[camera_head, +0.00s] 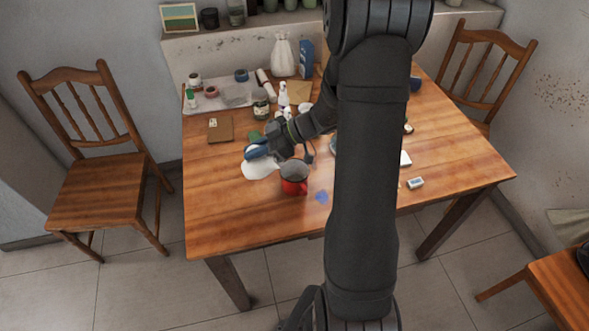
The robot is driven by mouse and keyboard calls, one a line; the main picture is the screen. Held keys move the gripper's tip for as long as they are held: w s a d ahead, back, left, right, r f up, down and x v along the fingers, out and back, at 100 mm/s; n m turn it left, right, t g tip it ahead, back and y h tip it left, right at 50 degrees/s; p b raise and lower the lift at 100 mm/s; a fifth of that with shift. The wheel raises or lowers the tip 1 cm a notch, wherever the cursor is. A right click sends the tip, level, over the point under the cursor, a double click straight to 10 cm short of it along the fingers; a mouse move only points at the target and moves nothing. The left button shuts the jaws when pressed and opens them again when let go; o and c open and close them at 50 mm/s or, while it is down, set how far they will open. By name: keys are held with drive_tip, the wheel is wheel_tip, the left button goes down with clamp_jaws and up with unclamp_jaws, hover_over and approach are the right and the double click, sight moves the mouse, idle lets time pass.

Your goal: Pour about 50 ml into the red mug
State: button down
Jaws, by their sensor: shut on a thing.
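The red mug (294,187) stands near the front left part of the wooden table. A grey round shape covers its top; I cannot tell whether this is its inside or something above it. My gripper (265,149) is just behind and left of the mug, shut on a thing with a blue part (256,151). A white shape (258,170) shows just below it, left of the mug; I cannot tell whether it belongs to the held thing. Its opening and any liquid cannot be made out.
White bottles (284,97), jars (261,108), a white vase (283,57) and a blue carton (306,59) crowd the table's back. A brown board (221,130) lies at the left. A blue patch (321,197) lies right of the mug. The front left tabletop is clear.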

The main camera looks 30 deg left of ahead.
drive_tip(key=shift+w+d+r+g, duration=0.1)
drive_tip(key=shift+g, duration=0.2)
drive_tip(key=shift+w+d+r+y, duration=0.15)
drive_tip(key=shift+d+r+y, duration=0.15)
drive_tip(key=shift+y, duration=0.3)
drive_tip(key=shift+w+r+g, duration=0.1)
drive_tip(key=shift+r+g, duration=0.05)
drive_tip(key=shift+g, duration=0.15)
drive_tip(key=shift+w+d+r+g+y, duration=0.25)
drive_tip(key=shift+w+d+y, duration=0.2)
drive_tip(key=shift+d, duration=0.15)
drive_tip(key=shift+w+d+r+g+y, duration=0.15)
drive_tip(key=shift+w+d+g+y, duration=0.1)
drive_tip(key=shift+w+d+y, duration=0.25)
idle(1.3)
